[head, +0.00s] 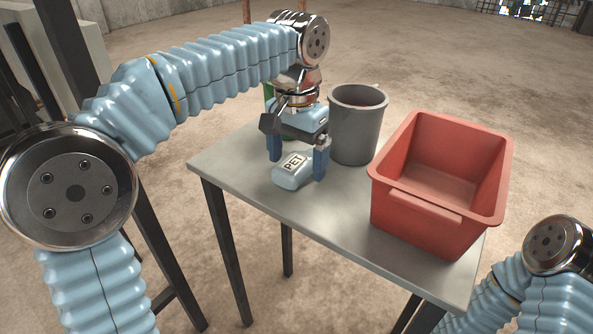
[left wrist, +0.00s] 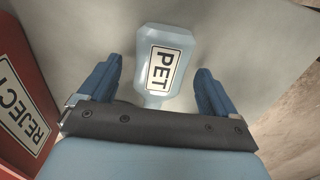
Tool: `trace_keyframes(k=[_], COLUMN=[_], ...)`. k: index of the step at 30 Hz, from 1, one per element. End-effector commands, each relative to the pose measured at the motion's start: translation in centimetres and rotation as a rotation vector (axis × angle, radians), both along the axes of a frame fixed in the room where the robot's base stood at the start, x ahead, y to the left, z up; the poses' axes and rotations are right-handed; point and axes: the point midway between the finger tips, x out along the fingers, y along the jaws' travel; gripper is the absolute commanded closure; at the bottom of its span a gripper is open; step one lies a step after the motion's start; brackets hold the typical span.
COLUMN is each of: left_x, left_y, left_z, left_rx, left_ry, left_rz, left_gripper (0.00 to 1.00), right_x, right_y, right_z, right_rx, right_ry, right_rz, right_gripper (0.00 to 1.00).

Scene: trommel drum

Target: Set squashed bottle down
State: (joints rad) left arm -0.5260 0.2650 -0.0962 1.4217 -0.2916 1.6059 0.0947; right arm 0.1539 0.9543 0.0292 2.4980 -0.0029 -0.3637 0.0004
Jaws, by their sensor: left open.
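The squashed bottle (head: 290,174) is pale blue with a white PET label and lies on the grey table (head: 222,163). In the left wrist view the bottle (left wrist: 167,45) is between the fingers, with a gap on each side. My left gripper (head: 298,168) points down over the bottle with its blue fingers spread; they also show in the left wrist view (left wrist: 158,90). My right gripper is out of view; only part of my right arm shows at the lower right.
A grey bin (head: 356,135) stands on the table just right of my left gripper. A red crate (head: 418,206) takes up the right end; its REJECT label (left wrist: 22,105) shows in the left wrist view. A green thing (head: 269,98) is mostly hidden behind my gripper. The table's front left is clear.

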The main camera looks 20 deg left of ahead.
Motion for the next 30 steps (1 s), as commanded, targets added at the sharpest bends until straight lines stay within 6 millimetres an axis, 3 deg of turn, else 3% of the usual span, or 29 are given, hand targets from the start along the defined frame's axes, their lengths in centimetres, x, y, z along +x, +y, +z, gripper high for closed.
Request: trace_keyframes(k=[9, 21, 30], left_x=[0.0, 0.0, 0.1], left_y=[0.0, 0.0, 0.0], left_z=[-0.7, -0.6, 0.4], left_rx=[0.000, 0.000, -0.001], left_ry=[0.000, -0.001, -0.004], left_rz=[0.001, 0.000, 0.000], left_gripper=[0.12, 0.73, 0.73], right_x=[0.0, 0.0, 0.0], right_y=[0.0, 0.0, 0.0], right_z=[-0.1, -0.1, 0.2], right_rx=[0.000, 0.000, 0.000], right_ry=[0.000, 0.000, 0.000], right_rz=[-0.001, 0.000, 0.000], right_gripper=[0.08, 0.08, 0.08])
